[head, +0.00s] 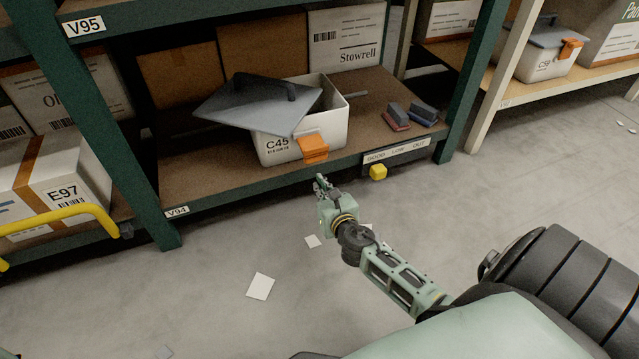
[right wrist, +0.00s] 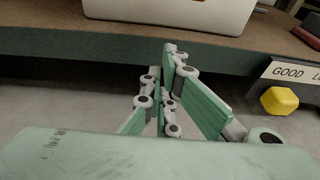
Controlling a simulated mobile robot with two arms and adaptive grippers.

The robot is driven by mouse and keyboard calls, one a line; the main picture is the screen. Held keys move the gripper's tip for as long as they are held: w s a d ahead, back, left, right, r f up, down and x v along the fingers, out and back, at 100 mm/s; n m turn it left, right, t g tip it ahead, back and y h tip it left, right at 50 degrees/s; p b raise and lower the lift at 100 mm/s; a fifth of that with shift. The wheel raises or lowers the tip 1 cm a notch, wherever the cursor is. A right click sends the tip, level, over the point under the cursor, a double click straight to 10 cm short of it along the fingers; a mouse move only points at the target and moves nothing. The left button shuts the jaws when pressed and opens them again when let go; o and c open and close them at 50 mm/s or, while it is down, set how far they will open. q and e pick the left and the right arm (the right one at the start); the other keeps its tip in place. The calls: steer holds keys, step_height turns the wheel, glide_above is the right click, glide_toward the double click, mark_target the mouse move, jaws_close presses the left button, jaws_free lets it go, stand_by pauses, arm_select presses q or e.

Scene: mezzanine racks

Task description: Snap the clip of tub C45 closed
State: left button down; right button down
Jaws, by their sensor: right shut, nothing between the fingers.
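Tub C45 (head: 335,108) is a white tub on the lower shelf, labelled C45 on its front. Its grey lid (head: 240,105) with a dark handle lies skewed and tilted across the tub's left part, leaving the right part of the opening uncovered. The orange clip (head: 313,147) hangs on the tub's front. The tub's lower front also shows in the right wrist view (right wrist: 170,12). My right gripper (head: 321,183) is shut and empty, in front of and below the shelf edge, apart from the tub. Its fingers (right wrist: 168,50) show in the right wrist view. My left gripper is out of view.
Blue and red blocks (head: 410,115) lie right of the tub. Box E97 (head: 60,180) stands left, behind a yellow bar (head: 60,218). Another clipped tub, C59 (head: 540,65), stands on the right rack. Papers (head: 260,286) lie on the floor.

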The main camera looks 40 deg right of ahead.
steer(key=r, duration=0.3)
steer(key=shift+w+d+r+p, duration=0.1)
steer(key=shift+w+r+p, duration=0.15)
steer(key=shift+r+p, duration=0.15)
